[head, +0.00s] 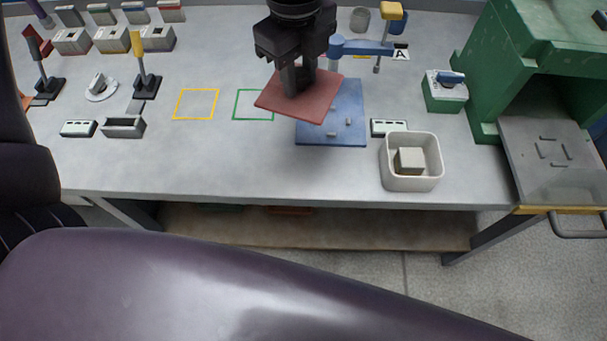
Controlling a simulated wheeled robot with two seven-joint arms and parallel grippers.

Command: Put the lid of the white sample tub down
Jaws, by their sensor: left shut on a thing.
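My left gripper (304,88) points down and is shut on a flat reddish square plate (308,103), which looks like the lid. The plate is tilted in the picture and appears above the blue plate (345,100), covering its left part and touching the green outline's corner in view; its exact height is unclear. The white sample tub (434,172) stands open at the front right of the bench, with a pale block (409,160) inside. My right gripper is not in view.
A green outline (236,108) and a yellow outline (195,118) mark bare bench to the left. A small grey-green block (389,127) lies behind the tub. A blue arm on a post (362,47) stands behind. A green machine (515,60) is at the right.

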